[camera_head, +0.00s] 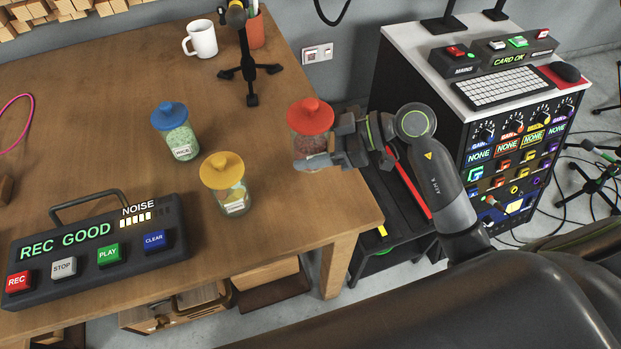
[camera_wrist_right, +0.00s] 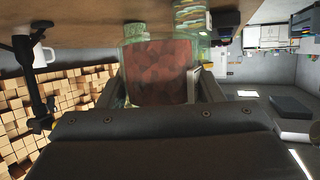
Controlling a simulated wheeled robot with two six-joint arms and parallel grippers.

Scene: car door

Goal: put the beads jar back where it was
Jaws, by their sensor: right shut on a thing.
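A clear jar with a red lid (camera_head: 311,116) and dark reddish contents is at the table's right edge in the head view. My right gripper (camera_head: 325,150) is shut around its body from the right. The reddish contents (camera_wrist_right: 162,72) fill the wrist view between the fingers. My left gripper is out of view.
The wooden table (camera_head: 110,90) holds a recorder box (camera_head: 95,250) at front left, a white mug (camera_head: 202,38) and a black stand (camera_head: 249,72) at the back. A control rack (camera_head: 510,130) stands right of the table.

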